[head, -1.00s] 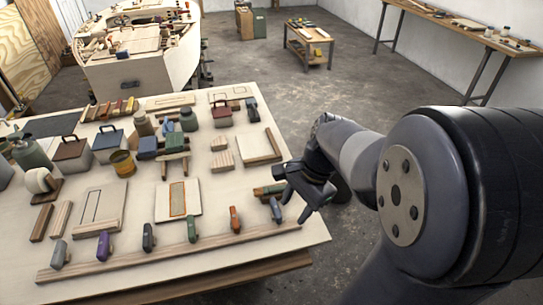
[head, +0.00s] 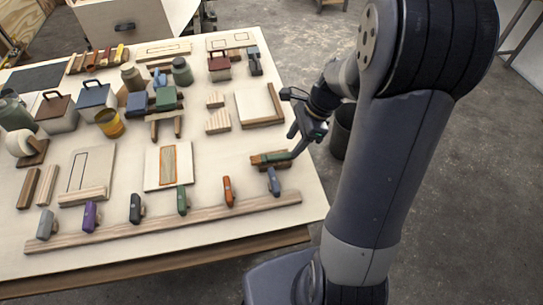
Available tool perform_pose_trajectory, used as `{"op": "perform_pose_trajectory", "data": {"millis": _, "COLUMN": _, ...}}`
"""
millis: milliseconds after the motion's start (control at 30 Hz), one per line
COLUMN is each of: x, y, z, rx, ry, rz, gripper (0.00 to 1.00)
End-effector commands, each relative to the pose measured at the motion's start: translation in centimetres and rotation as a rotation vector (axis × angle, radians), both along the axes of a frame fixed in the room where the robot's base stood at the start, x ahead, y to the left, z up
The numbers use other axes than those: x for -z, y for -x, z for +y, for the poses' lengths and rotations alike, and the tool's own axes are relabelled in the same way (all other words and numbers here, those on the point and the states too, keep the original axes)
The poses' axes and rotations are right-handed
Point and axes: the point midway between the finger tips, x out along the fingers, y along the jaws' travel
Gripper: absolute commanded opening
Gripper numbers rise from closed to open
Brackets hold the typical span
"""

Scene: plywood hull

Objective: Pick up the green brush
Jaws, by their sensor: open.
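A green, brush-like piece (head: 277,157) lies with a brown wooden block near the right edge of the workbench; I take it as the green brush, though it is small here. My gripper (head: 295,146) is open just above and at the right end of it, with fingers pointing down. One finger overlaps the green end in the picture; I cannot tell whether they touch. Another green-handled piece (head: 183,200) stands in the front row on the bench.
The workbench (head: 235,258) has a wooden strip in front, with grey, purple, black, orange and blue pieces along it. A dark bin (head: 342,130) stands on the floor at right, close to my arm. Boxes and jars crowd the left.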

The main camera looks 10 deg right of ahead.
Motion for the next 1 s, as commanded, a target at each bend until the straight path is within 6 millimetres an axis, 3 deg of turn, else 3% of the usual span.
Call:
{"op": "perform_pose_trajectory", "data": {"millis": 300, "x": 3.8, "y": 0.1, "z": 1.6, "rx": -0.002, "ry": 0.0, "rz": 0.003, "gripper": 0.45}}
{"op": "perform_pose_trajectory", "data": {"millis": 567, "x": 4.0, "y": 0.1, "z": 1.7, "rx": -0.001, "ry": 0.0, "rz": 0.001, "gripper": 0.45}}
{"op": "perform_pose_trajectory", "data": {"millis": 1000, "x": 4.0, "y": 0.1, "z": 1.7, "rx": -0.001, "ry": 0.0, "rz": 0.001, "gripper": 0.1}}
